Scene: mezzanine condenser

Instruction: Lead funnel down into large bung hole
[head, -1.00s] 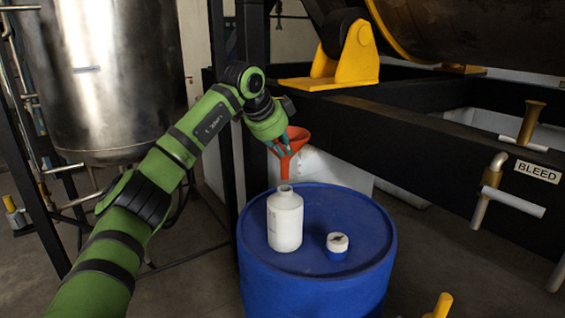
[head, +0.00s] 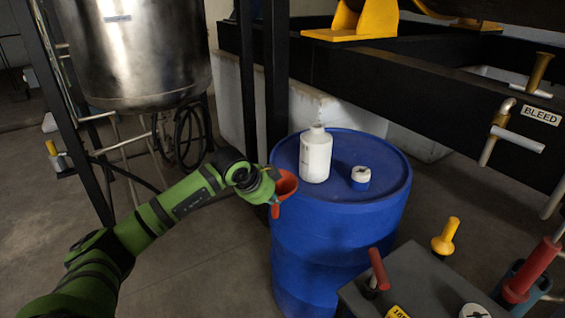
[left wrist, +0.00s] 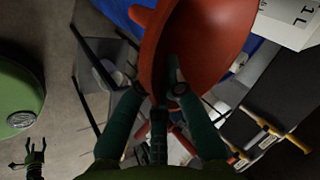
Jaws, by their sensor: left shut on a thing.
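The orange-red funnel (head: 288,183) is held in the air beside the upper left side of the blue drum (head: 335,235). My left gripper (head: 275,197) is shut on the funnel, and its spout is mostly hidden. In the left wrist view, my left gripper's fingers (left wrist: 157,88) meet at the funnel (left wrist: 212,45), whose wide mouth fills the upper middle. The large bung hole cannot be made out on the drum top. A small dark, green-based shape at the lower left of the wrist view may be my right gripper; its state is unclear.
A grey block (head: 410,285) with red and yellow handles stands in front right. A steel tank (head: 135,50) is behind left. Open floor lies left of the drum.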

